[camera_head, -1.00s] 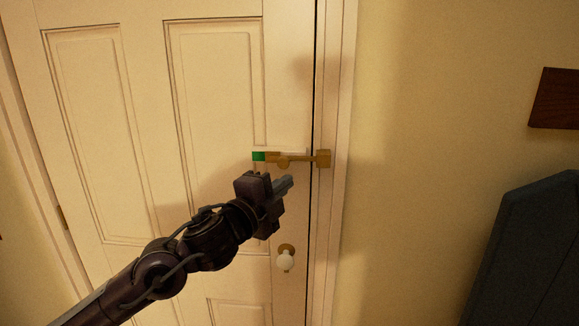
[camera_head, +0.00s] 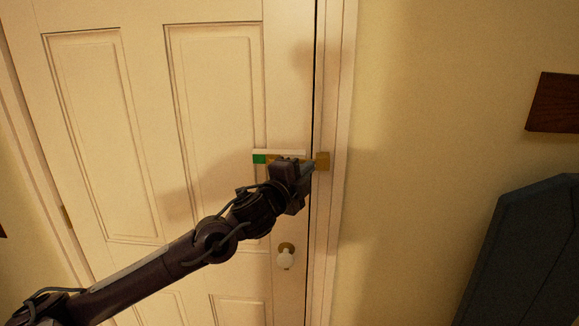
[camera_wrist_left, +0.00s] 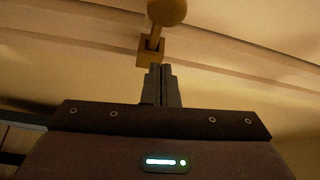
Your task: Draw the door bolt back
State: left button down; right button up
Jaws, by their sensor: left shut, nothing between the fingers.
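The brass door bolt lies across the white door (camera_head: 215,100), its rod reaching into the brass keeper (camera_head: 323,161) on the door frame. A white backing strip (camera_head: 285,152) with a green patch (camera_head: 260,158) at its left end shows beside it. My left gripper (camera_head: 311,166) is shut and empty, in front of the bolt and close to the keeper, hiding the bolt's knob in the head view. In the left wrist view the round knob (camera_wrist_left: 167,11) and keeper (camera_wrist_left: 150,52) show beyond the shut fingertips (camera_wrist_left: 161,67). I cannot tell whether the fingers touch anything. My right gripper is out of view.
A dark blue-grey panel-like object (camera_head: 525,255) stands at the right, under a brown wooden piece (camera_head: 553,102) on the wall. The yellow wall (camera_head: 430,110) between is bare.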

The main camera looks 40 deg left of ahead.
pick_arm(q)
jog(key=shift+s+a+f+p, duration=0.1)
jog(key=shift+s+a+p, duration=0.1)
jog(key=shift+a+p, duration=0.3)
jog(key=shift+s+a+f+p, duration=0.1)
jog(key=shift+s+a+p, duration=0.2)
jog(key=shift+a, duration=0.4)
jog(key=shift+s+a+f+p, duration=0.1)
jog(key=shift+a+p, duration=0.35)
jog(key=shift+a, duration=0.15)
